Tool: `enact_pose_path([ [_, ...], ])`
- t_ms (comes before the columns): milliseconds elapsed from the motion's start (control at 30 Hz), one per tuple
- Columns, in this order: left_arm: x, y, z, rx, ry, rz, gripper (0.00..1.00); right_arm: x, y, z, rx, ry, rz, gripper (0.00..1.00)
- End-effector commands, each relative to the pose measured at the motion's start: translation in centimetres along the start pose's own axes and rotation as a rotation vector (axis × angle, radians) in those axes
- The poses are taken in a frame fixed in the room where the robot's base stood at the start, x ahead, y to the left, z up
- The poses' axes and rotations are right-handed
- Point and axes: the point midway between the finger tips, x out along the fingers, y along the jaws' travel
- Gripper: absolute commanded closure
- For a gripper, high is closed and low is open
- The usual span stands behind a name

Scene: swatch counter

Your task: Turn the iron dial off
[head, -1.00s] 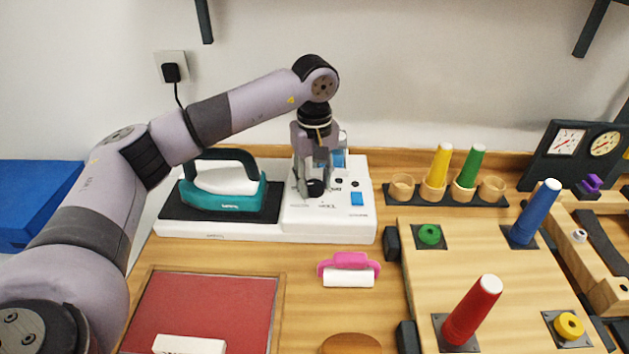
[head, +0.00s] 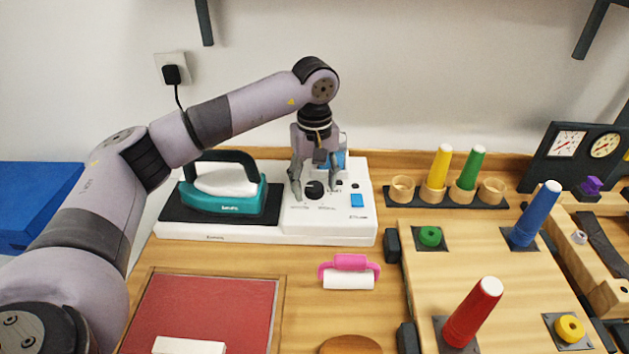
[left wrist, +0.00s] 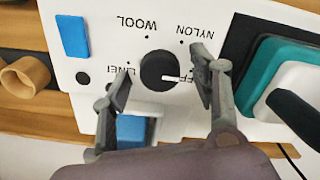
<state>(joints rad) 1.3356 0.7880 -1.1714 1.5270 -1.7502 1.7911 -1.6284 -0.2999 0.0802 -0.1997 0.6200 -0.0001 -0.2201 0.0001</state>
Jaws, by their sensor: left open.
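The black round iron dial (head: 314,189) is on the white ironing station (head: 300,228), and it shows larger in the left wrist view (left wrist: 156,68). Its white pointer faces a label ending in "FF", partly hidden by a finger. WOOL, NYLON and a partly covered LINEN label stand around it. My left gripper (head: 316,183) is open over the dial. In the left wrist view its fingers (left wrist: 163,80) stand on either side of the dial, apart from it. My right gripper is not in view.
A teal iron (head: 225,195) rests on its dark pad left of the dial. Blue switches (head: 357,200) sit on the station. A pink-handled roller (head: 349,272) lies in front. Colored cones stand to the right, including a red one (head: 474,312). A red mat (head: 205,305) lies front left.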

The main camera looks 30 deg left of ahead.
Motion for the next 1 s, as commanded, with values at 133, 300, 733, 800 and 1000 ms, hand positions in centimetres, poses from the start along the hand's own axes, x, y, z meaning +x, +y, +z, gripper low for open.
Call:
enact_pose_path([
  [133,-0.3,0.0,0.0,0.000,0.000,0.001,0.44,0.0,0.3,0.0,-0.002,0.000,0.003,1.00],
  [300,-2.6,0.1,-0.1,-0.001,0.002,0.003,0.44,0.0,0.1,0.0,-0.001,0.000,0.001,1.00],
  [733,-10.8,0.1,0.0,0.000,0.001,0.002,0.44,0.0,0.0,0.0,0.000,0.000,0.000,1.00],
  [800,-11.4,0.1,0.0,0.000,0.000,0.000,0.44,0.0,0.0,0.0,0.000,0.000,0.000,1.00],
  [1000,-12.0,0.0,0.0,0.001,-0.001,0.000,0.44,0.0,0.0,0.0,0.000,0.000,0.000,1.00],
])
